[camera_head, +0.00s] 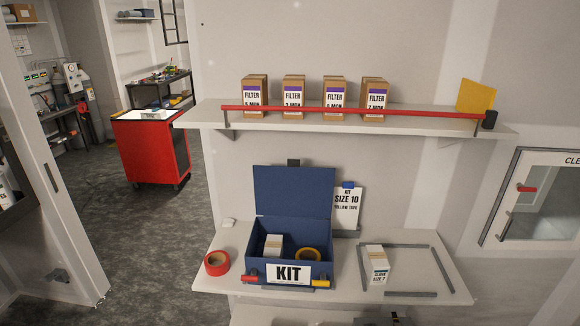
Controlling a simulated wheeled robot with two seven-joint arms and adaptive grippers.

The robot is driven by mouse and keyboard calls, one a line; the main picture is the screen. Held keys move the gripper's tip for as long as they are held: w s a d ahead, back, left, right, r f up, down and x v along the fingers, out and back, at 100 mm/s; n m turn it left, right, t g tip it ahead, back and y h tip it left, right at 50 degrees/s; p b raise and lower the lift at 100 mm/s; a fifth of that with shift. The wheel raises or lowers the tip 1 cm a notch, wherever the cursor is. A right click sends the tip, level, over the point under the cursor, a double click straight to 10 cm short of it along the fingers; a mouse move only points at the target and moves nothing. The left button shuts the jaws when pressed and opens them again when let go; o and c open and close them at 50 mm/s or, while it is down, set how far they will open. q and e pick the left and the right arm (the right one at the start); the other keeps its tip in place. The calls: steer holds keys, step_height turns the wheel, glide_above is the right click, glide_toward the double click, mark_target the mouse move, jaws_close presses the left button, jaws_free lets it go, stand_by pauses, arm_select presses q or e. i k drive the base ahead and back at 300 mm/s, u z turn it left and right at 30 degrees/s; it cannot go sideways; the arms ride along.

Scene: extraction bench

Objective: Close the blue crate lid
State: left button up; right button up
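The blue crate (258,268) stands on the lower white shelf. Its blue lid (294,191) is open and stands upright at the back, against or close to the wall. The crate's front carries a white KIT label (289,273), with a red piece at its left and a yellow piece at its right. Inside are a small pale box (273,242) and a yellow tape roll (310,251). Neither of my grippers shows in this view.
The lower shelf (455,286) also holds a red tape roll (217,264), a small white carton (377,265) and a grey frame (432,262). Above, a shelf with a red rail (350,110) bears several filter boxes. A KIT SIZE 10 card (347,208) is beside the lid.

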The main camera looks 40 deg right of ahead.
mark_target(292, 190)
steer(key=k, duration=0.2)
steer(key=z, duration=0.95)
